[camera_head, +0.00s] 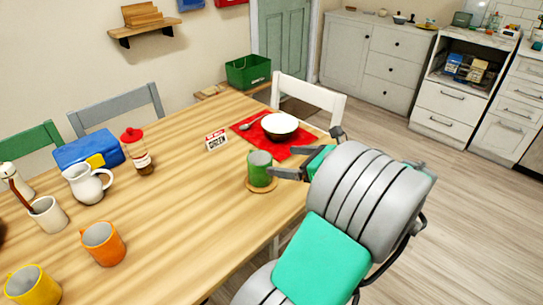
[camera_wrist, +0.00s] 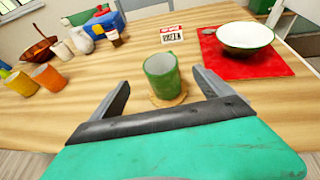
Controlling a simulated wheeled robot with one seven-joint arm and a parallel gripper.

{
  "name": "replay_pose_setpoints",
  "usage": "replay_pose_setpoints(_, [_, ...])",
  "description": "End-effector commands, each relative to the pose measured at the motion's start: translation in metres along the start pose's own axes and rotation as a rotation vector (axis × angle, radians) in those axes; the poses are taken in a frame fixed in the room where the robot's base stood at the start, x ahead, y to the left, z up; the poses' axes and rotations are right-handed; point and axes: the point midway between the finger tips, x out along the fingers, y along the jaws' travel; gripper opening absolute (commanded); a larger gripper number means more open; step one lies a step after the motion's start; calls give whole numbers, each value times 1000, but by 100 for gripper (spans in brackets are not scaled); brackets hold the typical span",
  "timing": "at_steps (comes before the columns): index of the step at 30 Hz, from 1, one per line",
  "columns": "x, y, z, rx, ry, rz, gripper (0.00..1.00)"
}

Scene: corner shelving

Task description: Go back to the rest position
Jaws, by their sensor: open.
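My gripper (camera_wrist: 165,92) is open, with its two dark fingers spread apart at the table's near edge. A green mug (camera_head: 261,169) stands upright on a round wooden coaster (camera_head: 262,187) just ahead of the fingers. In the wrist view the green mug (camera_wrist: 162,75) shows beyond and between the fingertips, and nothing is held. In the head view my arm comes in from the lower right, and part of the gripper (camera_head: 285,172) is hidden behind it.
A white bowl (camera_head: 280,126) sits on a red mat (camera_head: 250,131). A small sign (camera_head: 216,141), a red-capped bottle (camera_head: 136,152), a white pitcher (camera_head: 87,184) and an orange mug (camera_head: 103,243) stand left. A white chair (camera_head: 308,97) is behind the table. Floor at right is clear.

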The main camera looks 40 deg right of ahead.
Motion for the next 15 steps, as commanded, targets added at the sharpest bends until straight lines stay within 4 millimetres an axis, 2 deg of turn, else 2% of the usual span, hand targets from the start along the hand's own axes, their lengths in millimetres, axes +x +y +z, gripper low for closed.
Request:
replay_pose_setpoints(1, [-7,-1,1,1,0,-3,91])
replay_pose_setpoints(4, [-12,0,0,-1,0,0,91])
replay_pose_setpoints(15, [-12,1,0,-5,2,2,91])
